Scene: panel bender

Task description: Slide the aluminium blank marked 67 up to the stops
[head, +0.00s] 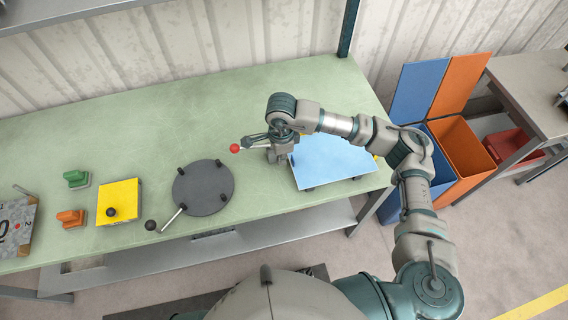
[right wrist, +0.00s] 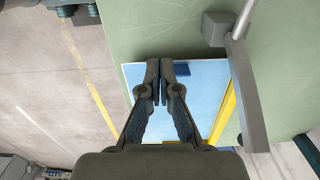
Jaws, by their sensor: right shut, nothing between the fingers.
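A flat light blue sheet (head: 335,163) lies at the right end of the green bench. No number 67 is readable on it, so I cannot confirm that it is the marked blank. In the right wrist view the sheet (right wrist: 208,78) has a dark blue patch and a yellow strip (right wrist: 222,120) along one side. My right gripper (head: 252,138) is at the sheet's left end in the head view. Its fingers (right wrist: 160,70) are shut together and empty, over the sheet's edge in the wrist view; contact is unclear. The stops cannot be made out. My left gripper is not in view.
A red-knobbed lever (head: 235,148) stands close to my right gripper. Left of it are a dark round plate (head: 204,188) with pegs, a yellow block (head: 119,197), and green (head: 76,179) and orange (head: 70,217) clamp-like pieces. Blue and orange bins (head: 462,145) stand beyond the bench's right end.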

